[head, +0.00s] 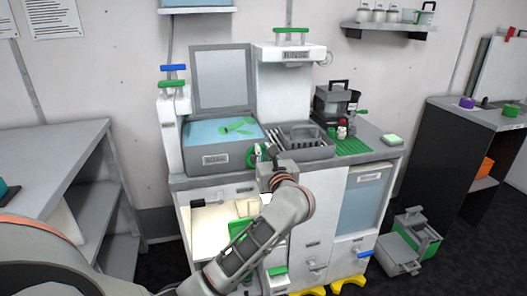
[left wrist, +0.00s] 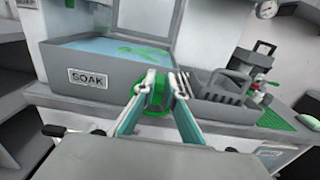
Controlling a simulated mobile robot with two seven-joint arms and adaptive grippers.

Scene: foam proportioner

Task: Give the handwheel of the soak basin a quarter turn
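The soak basin (head: 209,158) is a grey box with its lid raised, holding blue liquid and a green item. It also shows in the left wrist view (left wrist: 88,93), labelled SOAK. The green handwheel (left wrist: 157,97) is on the basin's right front, mostly hidden by my fingers; a little green shows in the head view (head: 253,156). My left gripper (head: 262,154) is at the handwheel, its two fingers (left wrist: 164,84) on either side of part of it with green between them. Whether they press on it I cannot tell. My right gripper is not in view.
A grey tray with slots (head: 304,141) stands right of the handwheel, close to my gripper. A dark device (head: 336,104) and a green mat (head: 353,146) lie farther right. Below the counter is an open lit compartment (head: 207,230). An open grey box (head: 410,243) stands on the floor.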

